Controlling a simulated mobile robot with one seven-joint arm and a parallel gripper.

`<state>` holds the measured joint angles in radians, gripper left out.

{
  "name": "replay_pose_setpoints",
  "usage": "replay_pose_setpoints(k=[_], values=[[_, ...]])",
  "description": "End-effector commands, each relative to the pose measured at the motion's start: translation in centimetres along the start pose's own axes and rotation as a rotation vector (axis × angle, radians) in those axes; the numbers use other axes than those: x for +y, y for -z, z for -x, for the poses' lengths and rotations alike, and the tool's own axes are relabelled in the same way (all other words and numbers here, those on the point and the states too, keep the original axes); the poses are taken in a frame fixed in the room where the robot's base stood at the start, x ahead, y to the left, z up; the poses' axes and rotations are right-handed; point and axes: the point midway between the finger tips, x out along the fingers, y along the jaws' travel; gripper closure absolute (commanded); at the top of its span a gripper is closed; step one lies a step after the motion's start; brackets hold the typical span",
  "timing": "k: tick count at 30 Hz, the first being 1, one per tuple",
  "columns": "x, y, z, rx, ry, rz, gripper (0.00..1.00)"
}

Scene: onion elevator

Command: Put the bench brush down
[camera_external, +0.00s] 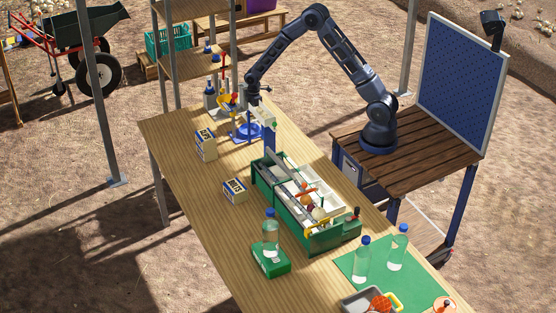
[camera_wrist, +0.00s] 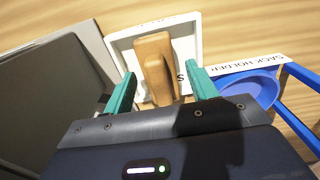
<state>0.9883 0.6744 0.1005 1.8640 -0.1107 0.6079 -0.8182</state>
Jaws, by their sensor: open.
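The bench brush (camera_wrist: 153,50) shows in the wrist view as a brown wooden piece, seen from above, at a white-rimmed holder (camera_wrist: 194,35). My gripper (camera_wrist: 161,74) is open, with one teal finger on each side of the wood and gaps visible. Whether the brush rests fully on the holder is hard to tell, and its bristles are hidden. In the external view my gripper (camera_external: 256,99) is over the far end of the wooden bench, near the blue sack holder (camera_external: 248,131). The brush cannot be made out there.
The blue sack holder (camera_wrist: 247,88) is close to my gripper's right; a dark grey panel (camera_wrist: 50,95) is at its left. Two small boxes (camera_external: 206,145) (camera_external: 235,191), a green divided crate (camera_external: 333,239) and bottles (camera_external: 271,232) stand on the bench (camera_external: 185,185). Its left side has bare room.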

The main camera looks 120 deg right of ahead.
Motion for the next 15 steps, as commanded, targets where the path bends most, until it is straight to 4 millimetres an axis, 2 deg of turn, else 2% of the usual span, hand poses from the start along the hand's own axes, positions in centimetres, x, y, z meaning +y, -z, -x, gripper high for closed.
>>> replay_pose_setpoints(k=[15], values=[[0.0,0.0,9.2,0.002,-0.002,-0.001,0.43]])
